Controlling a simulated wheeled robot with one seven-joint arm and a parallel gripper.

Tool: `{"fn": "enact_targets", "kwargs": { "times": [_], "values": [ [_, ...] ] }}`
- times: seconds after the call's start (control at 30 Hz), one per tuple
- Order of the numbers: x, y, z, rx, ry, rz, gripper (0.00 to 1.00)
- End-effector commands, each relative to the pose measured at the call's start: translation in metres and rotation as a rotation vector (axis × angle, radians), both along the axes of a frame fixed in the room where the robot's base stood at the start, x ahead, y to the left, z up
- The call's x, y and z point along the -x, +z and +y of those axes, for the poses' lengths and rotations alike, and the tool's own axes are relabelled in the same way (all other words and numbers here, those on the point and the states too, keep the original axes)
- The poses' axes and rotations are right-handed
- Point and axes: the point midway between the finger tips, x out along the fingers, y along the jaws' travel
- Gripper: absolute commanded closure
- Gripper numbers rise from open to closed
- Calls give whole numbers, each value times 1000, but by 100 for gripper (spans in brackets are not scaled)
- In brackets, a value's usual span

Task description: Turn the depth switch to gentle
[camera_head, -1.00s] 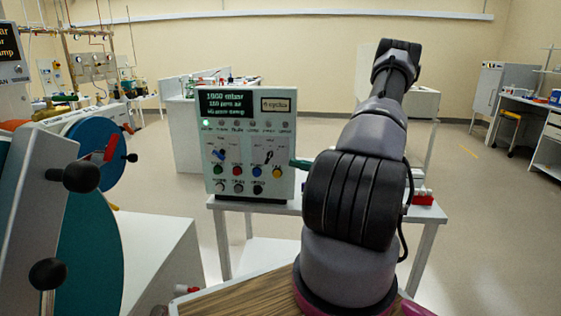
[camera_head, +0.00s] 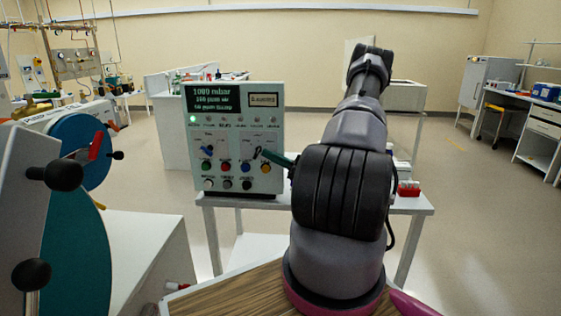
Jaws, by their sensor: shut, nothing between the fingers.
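A pale grey control panel (camera_head: 188,165) stands on a white table in front of me. It carries a blue-handled switch (camera_head: 208,152) on the left and a black-handled switch (camera_head: 256,153) on the right. Their labels are too small to read, so I cannot tell which is the depth switch. My gripper (camera_head: 266,154) shows as a dark green tip reaching left from behind my arm. It looks shut, and its end overlaps the right switch in the picture. I cannot tell whether it touches. My arm hides the rest of it.
Several coloured buttons (camera_head: 226,166) sit below the switches, close to my gripper. A lit display (camera_head: 211,97) and a row of lamps are above. The white table (camera_head: 222,201) holds a red item (camera_head: 408,189) on the right. A glovebox-like unit (camera_head: 36,215) with black knobs stands close on the left.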

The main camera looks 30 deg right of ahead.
Motion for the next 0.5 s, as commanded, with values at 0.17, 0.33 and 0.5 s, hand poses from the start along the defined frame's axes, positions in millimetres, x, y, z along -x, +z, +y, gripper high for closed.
{"fn": "enact_targets", "kwargs": {
  "times": [0.17, 0.33, 0.5],
  "values": [
    [-2, 2, 3, 0, -1, 0, 100],
    [-2, 2, 3, 0, -1, 0, 100],
    [-3, 4, 6, 27, 5, 16, 100]
  ]
}}
